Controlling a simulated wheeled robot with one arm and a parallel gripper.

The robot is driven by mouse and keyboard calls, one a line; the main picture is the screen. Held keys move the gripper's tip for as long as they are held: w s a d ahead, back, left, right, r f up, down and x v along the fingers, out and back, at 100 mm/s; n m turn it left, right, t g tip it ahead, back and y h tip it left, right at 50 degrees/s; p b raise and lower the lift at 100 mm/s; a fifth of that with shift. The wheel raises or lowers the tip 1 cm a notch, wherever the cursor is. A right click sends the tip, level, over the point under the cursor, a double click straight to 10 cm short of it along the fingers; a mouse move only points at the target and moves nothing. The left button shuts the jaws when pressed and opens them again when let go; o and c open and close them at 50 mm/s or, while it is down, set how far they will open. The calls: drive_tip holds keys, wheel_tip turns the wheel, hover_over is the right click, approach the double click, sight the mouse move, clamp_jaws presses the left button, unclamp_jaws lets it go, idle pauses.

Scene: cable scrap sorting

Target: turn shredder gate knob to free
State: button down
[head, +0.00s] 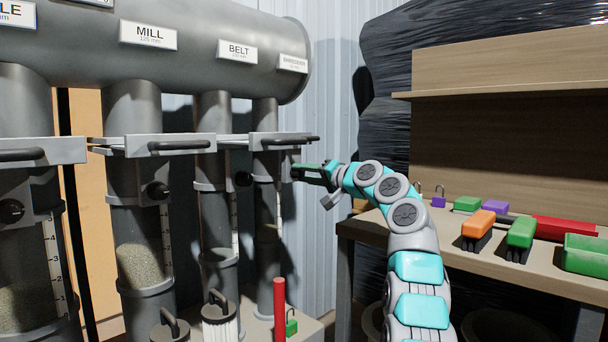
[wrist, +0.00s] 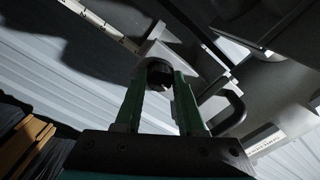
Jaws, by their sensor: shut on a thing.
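The shredder pipe is the rightmost, under the label reading SHREDDER (head: 293,63) in the head view. Its gate (head: 272,140) is a grey plate with a dark bar handle. My gripper (head: 298,172), with green fingers, reaches in from the right just below that gate. In the wrist view the round dark knob (wrist: 159,73) sits between the fingertips of my gripper (wrist: 160,80), which is shut on it. In the head view the knob is mostly hidden by the fingers. Its turn angle cannot be read.
The belt gate knob (head: 243,179) and mill gate knob (head: 157,191) are to the left. A red post (head: 279,310) stands below my gripper. A workbench (head: 385,232) with coloured brushes and a green bin (head: 586,256) is at the right.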

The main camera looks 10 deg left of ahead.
drive_tip(key=shift+f+n, duration=0.15)
drive_tip(key=shift+n, duration=0.95)
drive_tip(key=c, duration=0.5)
unclamp_jaws()
drive_tip(key=b+v, duration=0.1)
drive_tip(key=v, duration=0.6)
drive_tip(key=shift+s+d+b, duration=0.2)
drive_tip(key=shift+d+b, duration=0.1)
drive_tip(key=shift+b, duration=0.05)
